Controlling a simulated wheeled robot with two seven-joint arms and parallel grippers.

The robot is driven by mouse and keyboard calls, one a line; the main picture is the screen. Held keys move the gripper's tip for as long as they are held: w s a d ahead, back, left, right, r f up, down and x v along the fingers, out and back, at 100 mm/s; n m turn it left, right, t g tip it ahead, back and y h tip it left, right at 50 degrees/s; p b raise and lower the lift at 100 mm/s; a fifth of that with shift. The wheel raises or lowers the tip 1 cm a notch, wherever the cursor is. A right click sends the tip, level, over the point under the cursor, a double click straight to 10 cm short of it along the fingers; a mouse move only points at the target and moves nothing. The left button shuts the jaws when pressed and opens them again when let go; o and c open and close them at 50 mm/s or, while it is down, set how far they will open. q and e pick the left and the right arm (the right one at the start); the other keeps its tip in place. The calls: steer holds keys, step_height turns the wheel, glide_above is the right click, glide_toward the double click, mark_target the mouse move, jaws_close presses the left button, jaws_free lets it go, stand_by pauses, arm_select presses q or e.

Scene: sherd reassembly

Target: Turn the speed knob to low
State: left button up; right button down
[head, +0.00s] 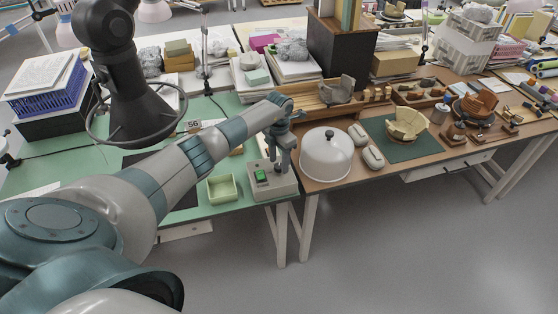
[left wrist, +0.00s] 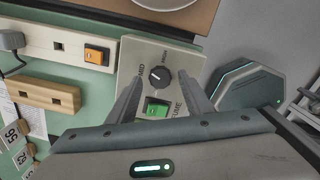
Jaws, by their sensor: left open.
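The speed knob (left wrist: 160,77) is a round black knob on a light grey control box (left wrist: 133,54), with a pale mark toward its upper left. A lit green switch (left wrist: 157,109) sits below the knob in the left wrist view. In the head view the box (head: 284,188) stands at the green table's front right corner, its green switch (head: 261,176) showing. My left gripper (head: 280,168) points down over the box and hides the knob there. Its open fingers (left wrist: 160,83) appear either side of the knob; contact cannot be told.
A white dome (head: 326,153) with a black top knob stands just right of the box. A pale green tray (head: 222,189) lies to its left. A power strip (left wrist: 45,38) with an orange switch and a wooden block (left wrist: 42,93) lie beside the box.

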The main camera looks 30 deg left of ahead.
arm_select(q)
steer(key=shift+f, duration=0.5)
steer(key=c, duration=1.1)
steer(key=shift+o, duration=0.2)
